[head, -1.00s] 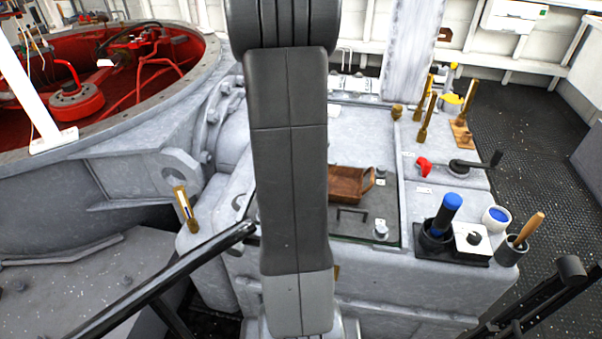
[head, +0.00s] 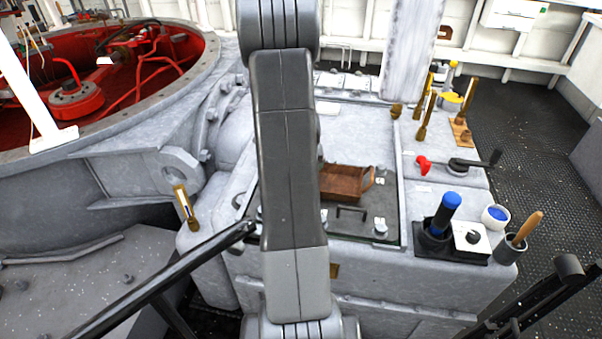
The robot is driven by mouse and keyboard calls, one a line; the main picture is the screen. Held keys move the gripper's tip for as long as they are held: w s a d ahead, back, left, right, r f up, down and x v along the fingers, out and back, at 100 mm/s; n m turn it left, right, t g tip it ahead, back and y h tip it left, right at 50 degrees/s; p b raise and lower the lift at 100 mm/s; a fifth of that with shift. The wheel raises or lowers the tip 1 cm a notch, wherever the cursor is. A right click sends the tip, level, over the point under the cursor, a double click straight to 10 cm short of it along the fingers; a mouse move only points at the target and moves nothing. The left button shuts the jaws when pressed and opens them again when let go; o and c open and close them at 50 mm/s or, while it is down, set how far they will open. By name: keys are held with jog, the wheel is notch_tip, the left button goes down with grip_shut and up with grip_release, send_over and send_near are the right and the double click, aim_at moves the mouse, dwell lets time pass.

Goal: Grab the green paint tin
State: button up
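No green paint tin shows in the head view; my arm covers a strip down the middle, and what lies behind it is hidden. A small white tin with blue paint (head: 495,217) stands at the right end of the grey metal housing. A dark grey tin with a wooden-handled brush (head: 512,249) stands just in front of it. My gripper is out of the picture.
A brown wooden tray (head: 345,181) lies on the housing's dark panel (head: 375,217). A blue-handled tool (head: 440,221) stands beside a white block (head: 472,239). A red-knobbed crank (head: 455,165) lies behind them. A large red-lined ring (head: 110,80) fills the left.

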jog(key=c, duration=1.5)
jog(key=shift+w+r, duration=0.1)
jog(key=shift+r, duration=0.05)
